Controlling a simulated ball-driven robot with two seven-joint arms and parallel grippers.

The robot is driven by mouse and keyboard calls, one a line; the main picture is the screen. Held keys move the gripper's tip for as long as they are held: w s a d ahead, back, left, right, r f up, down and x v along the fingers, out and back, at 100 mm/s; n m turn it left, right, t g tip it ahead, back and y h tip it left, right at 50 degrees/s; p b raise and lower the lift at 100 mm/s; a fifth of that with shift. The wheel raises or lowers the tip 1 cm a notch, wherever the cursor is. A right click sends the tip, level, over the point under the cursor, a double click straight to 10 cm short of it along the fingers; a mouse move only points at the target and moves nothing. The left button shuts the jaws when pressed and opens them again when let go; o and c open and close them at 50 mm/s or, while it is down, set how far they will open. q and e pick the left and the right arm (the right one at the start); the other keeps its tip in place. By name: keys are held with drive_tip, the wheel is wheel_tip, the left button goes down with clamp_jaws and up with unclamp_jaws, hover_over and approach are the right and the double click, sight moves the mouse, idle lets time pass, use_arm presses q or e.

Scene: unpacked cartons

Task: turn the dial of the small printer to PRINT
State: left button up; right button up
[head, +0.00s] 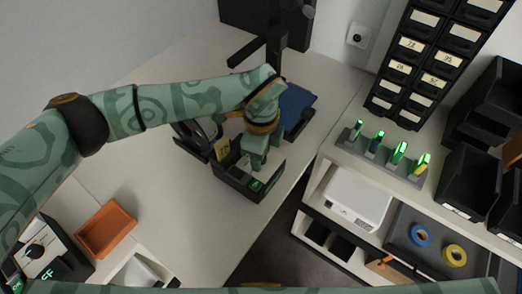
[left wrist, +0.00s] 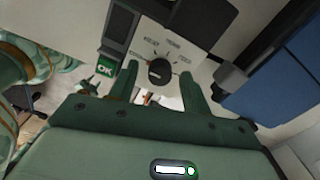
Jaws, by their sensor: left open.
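The small printer (head: 235,180) is a dark box with a pale panel near the front corner of the left worktop. A lit green display (head: 256,186) shows on it, and the left wrist view reads OK there (left wrist: 106,69). The black dial (left wrist: 158,72) sits on the pale panel with small labels around it; I cannot surely read them or its setting. My left gripper (head: 254,163) points down over the printer and hides the dial in the head view. Its open fingers (left wrist: 158,84) stand on either side of the dial; contact cannot be told. My right gripper is not in view.
A blue panel (head: 297,107) and a dark stand (head: 277,45) are behind the printer. An orange tray (head: 106,230) and another device with a knob (head: 35,252) are at lower left. A rack of green-lit tools (head: 385,155) stands right.

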use_arm(q)
drive_tip(key=c, duration=1)
